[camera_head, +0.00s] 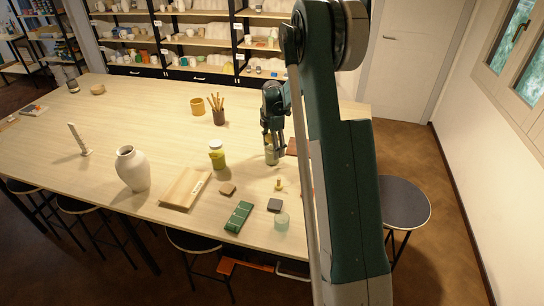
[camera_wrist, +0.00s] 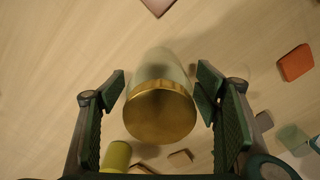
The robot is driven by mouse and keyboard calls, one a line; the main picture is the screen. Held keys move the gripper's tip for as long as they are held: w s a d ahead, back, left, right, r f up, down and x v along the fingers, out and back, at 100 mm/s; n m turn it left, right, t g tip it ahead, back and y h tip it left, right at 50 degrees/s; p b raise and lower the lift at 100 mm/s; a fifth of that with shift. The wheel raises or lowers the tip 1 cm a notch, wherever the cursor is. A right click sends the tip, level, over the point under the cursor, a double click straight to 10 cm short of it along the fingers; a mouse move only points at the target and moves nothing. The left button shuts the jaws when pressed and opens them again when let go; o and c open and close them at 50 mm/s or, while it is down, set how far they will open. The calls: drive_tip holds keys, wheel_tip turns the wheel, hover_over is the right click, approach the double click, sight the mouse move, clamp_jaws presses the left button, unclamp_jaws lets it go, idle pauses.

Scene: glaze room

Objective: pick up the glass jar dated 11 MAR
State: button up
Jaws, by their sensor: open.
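A glass jar with a gold lid and pale green contents (camera_wrist: 160,68) stands between the spread fingers of my gripper (camera_wrist: 162,88) in the wrist view. A gap shows on each side of it. In the head view my gripper (camera_head: 273,135) points down over this jar (camera_head: 271,156), which is partly covered by the fingers. A second jar, with yellow-green contents (camera_head: 217,158) and a pale lid, stands to the left on the table; a yellow-green thing shows at the lower left of the wrist view (camera_wrist: 117,156). I cannot read a date on either jar.
The wooden table (camera_head: 80,115) also holds a white vase (camera_head: 132,170), a wooden tray (camera_head: 186,187), a green block (camera_head: 239,216), a pale green glass (camera_head: 282,222) and a brush pot (camera_head: 218,115). Small pieces lie near the jars.

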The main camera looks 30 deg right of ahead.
drive_tip(key=shift+f, duration=0.1)
drive_tip(key=shift+c, duration=0.5)
drive_tip(key=c, duration=1.3)
drive_tip(key=shift+r, duration=5)
